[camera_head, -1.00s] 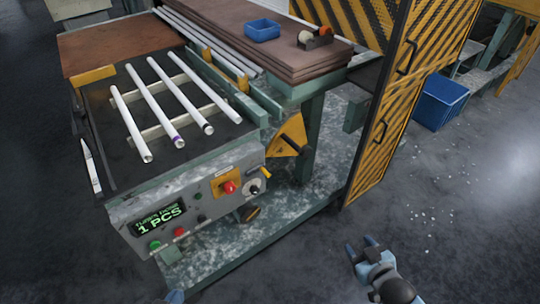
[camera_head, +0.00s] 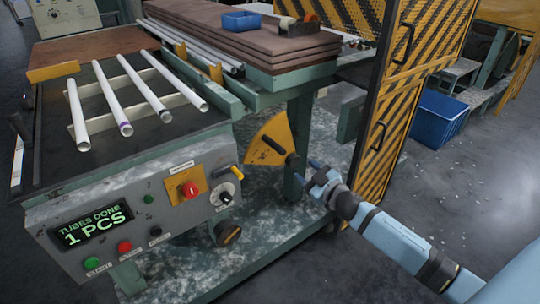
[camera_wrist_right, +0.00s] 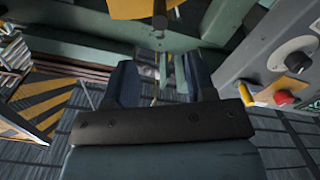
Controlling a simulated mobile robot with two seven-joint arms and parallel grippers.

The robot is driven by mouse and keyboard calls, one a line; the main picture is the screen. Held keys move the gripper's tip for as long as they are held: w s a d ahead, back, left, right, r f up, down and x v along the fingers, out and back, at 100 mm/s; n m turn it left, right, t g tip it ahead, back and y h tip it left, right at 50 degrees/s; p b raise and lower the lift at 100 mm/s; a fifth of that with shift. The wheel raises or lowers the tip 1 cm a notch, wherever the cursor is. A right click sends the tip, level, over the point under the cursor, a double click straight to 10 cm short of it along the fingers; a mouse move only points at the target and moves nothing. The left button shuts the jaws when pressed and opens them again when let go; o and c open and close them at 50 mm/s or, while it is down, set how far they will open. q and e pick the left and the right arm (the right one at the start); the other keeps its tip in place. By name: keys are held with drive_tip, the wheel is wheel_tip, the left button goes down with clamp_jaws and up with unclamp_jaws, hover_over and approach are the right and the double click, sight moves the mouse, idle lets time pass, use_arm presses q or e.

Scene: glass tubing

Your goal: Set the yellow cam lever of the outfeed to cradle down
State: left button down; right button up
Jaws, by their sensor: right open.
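The yellow cam lever (camera_head: 268,143) is a fan-shaped plate on the right side of the outfeed table. Its black handle (camera_head: 277,149) sticks out toward the lower right. My right gripper (camera_head: 314,177) is open and empty, just right of and a little below the handle's end, apart from it. In the right wrist view the cam plate (camera_wrist_right: 143,8) and the dark handle (camera_wrist_right: 160,18) show at the top, beyond the gap between my open fingers (camera_wrist_right: 160,80). My left gripper is not in view.
The control panel (camera_head: 140,215) reads "TUBES DONE 1 PCS" and carries a red knob (camera_head: 190,189) and several buttons. White tubes lie on the outfeed table (camera_head: 125,147). A yellow-black striped guard door (camera_head: 385,130) stands close right of my gripper. A blue crate (camera_head: 440,115) is beyond it.

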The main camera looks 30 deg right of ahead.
sight(280, 150)
drive_tip(key=w, duration=0.4)
drive_tip(key=w+b, duration=0.1)
drive_tip(key=w, duration=0.3)
drive_tip(key=w+a+b, duration=0.1)
drive_tip(key=w, duration=0.4)
drive_tip(key=shift+w, duration=0.1)
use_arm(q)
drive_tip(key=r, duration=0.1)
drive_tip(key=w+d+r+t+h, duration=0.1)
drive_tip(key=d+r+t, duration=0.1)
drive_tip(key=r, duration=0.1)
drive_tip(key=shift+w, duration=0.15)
use_arm(e)
clamp_jaws()
